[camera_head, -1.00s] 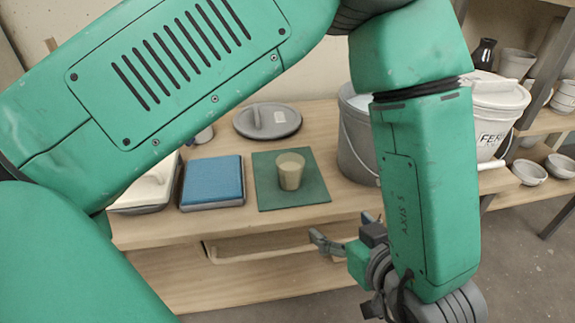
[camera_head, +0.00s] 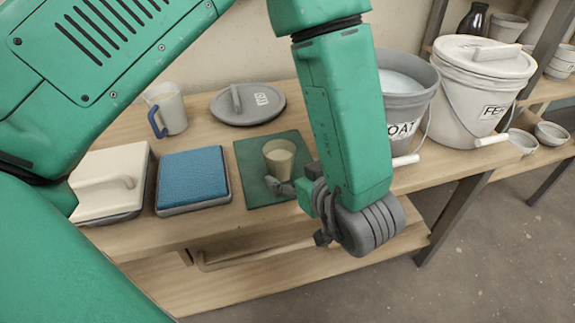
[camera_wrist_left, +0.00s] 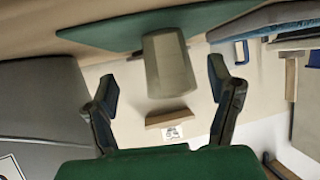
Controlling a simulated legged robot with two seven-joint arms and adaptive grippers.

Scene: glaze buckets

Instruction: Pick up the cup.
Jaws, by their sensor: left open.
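A small beige cup (camera_head: 279,156) stands upright on a dark green mat (camera_head: 249,158) on the wooden bench. My left gripper (camera_head: 277,186) is at the near right side of the cup, low by the mat. In the left wrist view, the cup (camera_wrist_left: 168,62) lies ahead between the two spread fingers of my left gripper (camera_wrist_left: 163,88), with room on both sides. The gripper is open and holds nothing. My forearm hides the right edge of the mat. The right gripper is not in view.
A blue-topped block (camera_head: 194,178) and a white lidded box (camera_head: 113,178) stand left of the mat. A clear jug (camera_head: 169,108) and a grey lid (camera_head: 247,103) are behind. A grey bucket (camera_head: 405,103) and white bucket (camera_head: 474,97) stand right.

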